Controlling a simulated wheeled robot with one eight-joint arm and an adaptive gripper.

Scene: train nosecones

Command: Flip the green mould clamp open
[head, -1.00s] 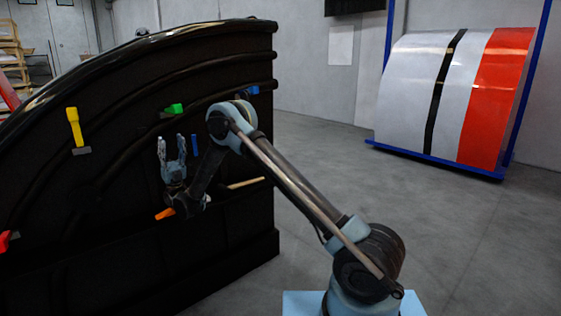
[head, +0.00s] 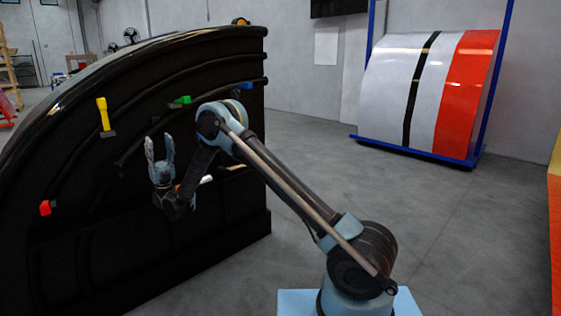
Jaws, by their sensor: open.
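The green mould clamp (head: 181,101) sits on the face of the large black curved mould (head: 60,150), in its upper right part. Its handle looks short from here, and I cannot tell how far it is tilted. My gripper (head: 159,149) points upward in front of the mould, below and a little left of the green clamp. Its two fingers are spread apart with nothing between them. It is apart from the clamp in the picture.
A yellow clamp (head: 104,115) stands left of the green one, a red clamp (head: 46,207) lower left, and a blue clamp (head: 247,86) at right. An orange clamp is partly hidden behind my arm. A striped curved panel on a blue frame (head: 425,95) stands back right. Floor between is clear.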

